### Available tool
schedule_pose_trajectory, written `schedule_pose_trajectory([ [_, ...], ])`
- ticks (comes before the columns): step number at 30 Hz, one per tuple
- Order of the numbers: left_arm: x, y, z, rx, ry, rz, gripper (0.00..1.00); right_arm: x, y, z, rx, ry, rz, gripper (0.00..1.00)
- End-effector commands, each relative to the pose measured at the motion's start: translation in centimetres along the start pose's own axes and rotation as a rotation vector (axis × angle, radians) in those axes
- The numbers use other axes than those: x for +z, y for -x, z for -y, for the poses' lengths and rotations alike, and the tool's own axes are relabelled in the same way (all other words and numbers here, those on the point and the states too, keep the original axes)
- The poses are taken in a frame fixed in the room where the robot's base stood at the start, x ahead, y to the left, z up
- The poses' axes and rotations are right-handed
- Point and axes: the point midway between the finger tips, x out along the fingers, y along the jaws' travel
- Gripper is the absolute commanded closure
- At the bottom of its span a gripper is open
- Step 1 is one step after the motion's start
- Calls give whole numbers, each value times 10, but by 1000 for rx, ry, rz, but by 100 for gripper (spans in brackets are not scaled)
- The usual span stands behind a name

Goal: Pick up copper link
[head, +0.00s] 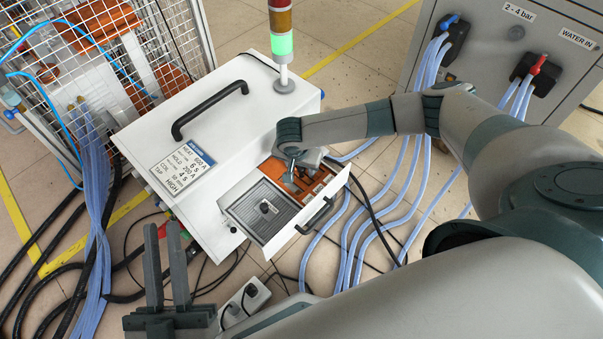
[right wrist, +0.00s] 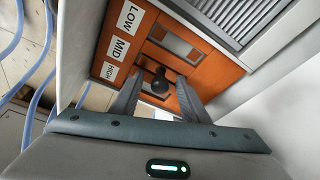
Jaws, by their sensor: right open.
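The open drawer of the white heater box holds an orange-brown panel (right wrist: 207,76) with labels LOW, MID and HIGH. A black round knob (right wrist: 158,82) stands over the panel, between the fingers of my right gripper (right wrist: 158,95). I cannot clearly tell the copper link apart from the orange panel; the knob may be its handle. In the head view my right gripper (head: 291,178) points down into the drawer over the panel and hides much of it. It is open, with gaps beside the knob. My left gripper (head: 166,255) is open and empty at the lower left.
The white heater box (head: 222,110) has a black handle, a settings card reading TAP HIGH (head: 184,163) and a lit green lamp (head: 282,44). A grey grille with another black knob (head: 266,207) fills the drawer's left part. Drawer walls are close. Blue hoses run behind.

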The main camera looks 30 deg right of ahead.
Motion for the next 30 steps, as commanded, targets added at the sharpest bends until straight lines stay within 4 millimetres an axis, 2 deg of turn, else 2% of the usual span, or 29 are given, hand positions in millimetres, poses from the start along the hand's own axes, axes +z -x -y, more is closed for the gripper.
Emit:
schedule_pose_trajectory([
  [6,0,0,0,0,0,1,81,0,0,0,0,0,0,59],
  [7,0,0,0,0,0,1,81,0,0,0,0,0,0,61],
  [12,1,0,0,0,0,2,81,0,0,0,0,0,0,100],
  [26,2,-1,0,0,1,17,81,-2,4,0,0,-1,0,100],
  [30,13,-2,5,-9,-2,79,81,-4,13,0,-1,-1,0,100],
])
